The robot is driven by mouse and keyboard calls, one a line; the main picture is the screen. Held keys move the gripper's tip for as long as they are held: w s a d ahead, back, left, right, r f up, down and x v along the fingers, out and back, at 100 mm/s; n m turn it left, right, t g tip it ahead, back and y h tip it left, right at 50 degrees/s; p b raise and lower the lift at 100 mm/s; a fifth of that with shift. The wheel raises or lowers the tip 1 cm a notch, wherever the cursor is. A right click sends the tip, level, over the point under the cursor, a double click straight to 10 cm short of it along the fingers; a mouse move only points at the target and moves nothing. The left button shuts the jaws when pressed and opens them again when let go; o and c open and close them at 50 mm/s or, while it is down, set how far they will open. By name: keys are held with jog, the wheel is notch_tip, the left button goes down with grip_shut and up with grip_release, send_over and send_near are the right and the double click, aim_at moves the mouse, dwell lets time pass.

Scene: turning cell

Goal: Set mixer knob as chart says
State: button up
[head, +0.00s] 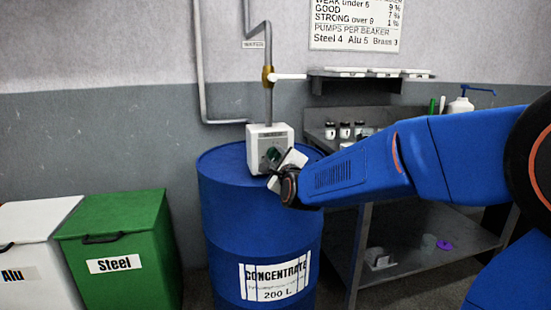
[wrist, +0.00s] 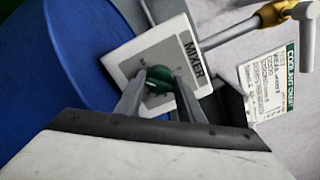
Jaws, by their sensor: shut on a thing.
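The mixer (head: 262,140) is a white box on top of the blue concentrate drum (head: 250,225). In the wrist view its face, lettered MIXER (wrist: 185,62), carries a green knob (wrist: 160,88) with a pale pointer mark. My gripper (wrist: 158,92) is shut on the green knob, one finger on each side of it. In the head view my gripper (head: 283,172) is at the mixer's front and partly covers the knob. The dial marks are mostly hidden or too small to read. The chart (head: 357,22) on the wall is cut off at the top; it lists WEAK, GOOD and STRONG readings.
A pipe with a brass valve and white lever (head: 288,76) rises above the mixer. A workbench (head: 345,150) with small bottles stands behind my arm. Green Steel (head: 115,240) and white Alu (head: 30,250) bins stand at left.

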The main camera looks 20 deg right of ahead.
jog(key=shift+f, duration=0.2)
jog(key=o, duration=1)
jog(key=shift+r, duration=0.1)
jog(key=s, duration=1.7)
jog(key=shift+s, duration=0.25)
jog(key=s+f+n+g+y, duration=0.3)
jog(key=s+f+n+g, duration=0.55)
jog(key=n, duration=0.65)
jog(key=s+d+f+n+g+h, duration=0.1)
jog(key=s+d+f+n, duration=0.1)
jog(key=s, duration=0.3)
jog(key=s+d+f+n+g+h, duration=0.1)
jog(key=s+d+f+n+g, duration=0.1)
jog(key=s, duration=0.4)
jog(key=s+d+f+n+g+h, duration=0.1)
jog(key=s+d+f+n, duration=0.2)
jog(key=s+f+n, duration=0.2)
jog(key=shift+s+d+f+n+g, duration=0.15)
jog(key=shift+s+f+n+g, duration=0.15)
jog(key=shift+n, duration=0.2)
